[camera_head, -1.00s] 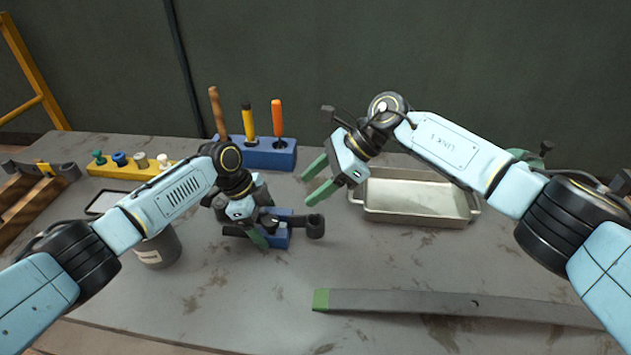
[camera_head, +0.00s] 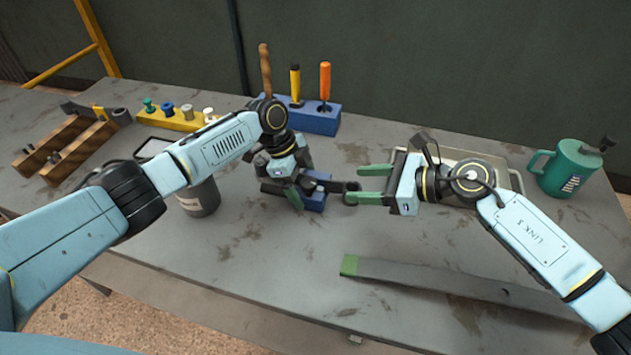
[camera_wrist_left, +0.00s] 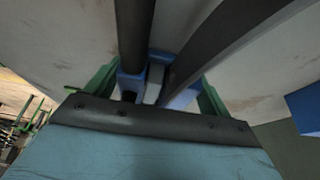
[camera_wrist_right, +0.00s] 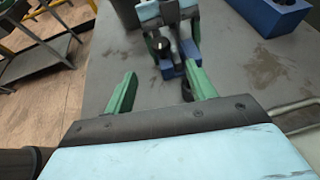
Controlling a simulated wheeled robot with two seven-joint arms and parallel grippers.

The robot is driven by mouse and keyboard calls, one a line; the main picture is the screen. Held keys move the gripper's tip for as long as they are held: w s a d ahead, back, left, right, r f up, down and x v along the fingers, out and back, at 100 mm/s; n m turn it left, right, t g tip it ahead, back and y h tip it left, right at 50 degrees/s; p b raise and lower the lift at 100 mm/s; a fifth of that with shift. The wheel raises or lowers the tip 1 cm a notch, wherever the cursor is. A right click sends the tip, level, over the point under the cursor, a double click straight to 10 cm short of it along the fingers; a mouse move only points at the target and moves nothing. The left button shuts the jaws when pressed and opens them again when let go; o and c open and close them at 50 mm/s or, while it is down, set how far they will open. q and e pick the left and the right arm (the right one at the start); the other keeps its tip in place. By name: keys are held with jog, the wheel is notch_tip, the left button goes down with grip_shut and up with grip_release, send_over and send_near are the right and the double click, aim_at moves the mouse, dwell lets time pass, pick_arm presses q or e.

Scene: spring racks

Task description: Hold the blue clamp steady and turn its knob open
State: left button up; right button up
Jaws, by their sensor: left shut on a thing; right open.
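The blue clamp (camera_head: 315,203) stands on the grey bench in the middle of the head view. My left gripper (camera_head: 299,194) is shut on it from above and hides part of it. In the left wrist view, the clamp's blue body (camera_wrist_left: 155,72) lies between the green fingers. The clamp's dark knob (camera_head: 352,187) sticks out to the right on a short bar. My right gripper (camera_head: 357,184) is open, its fingers pointing left at the knob. In the right wrist view the clamp (camera_wrist_right: 168,72) is ahead of the fingers, with a dark round part near the right fingertip; contact is unclear.
A blue block with upright tools (camera_head: 315,118) stands behind the clamp. A grey canister (camera_head: 200,198) is left of it. A long grey bar (camera_head: 450,283) lies in front.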

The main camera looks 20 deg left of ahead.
aim_at(314, 183)
jog(key=shift+t, duration=0.3)
jog(key=x, duration=1.1)
jog(key=shift+a, duration=0.35)
jog(key=shift+s, duration=0.1)
jog(key=shift+c, duration=0.2)
jog(key=c, duration=1)
jog(key=shift+o, duration=0.2)
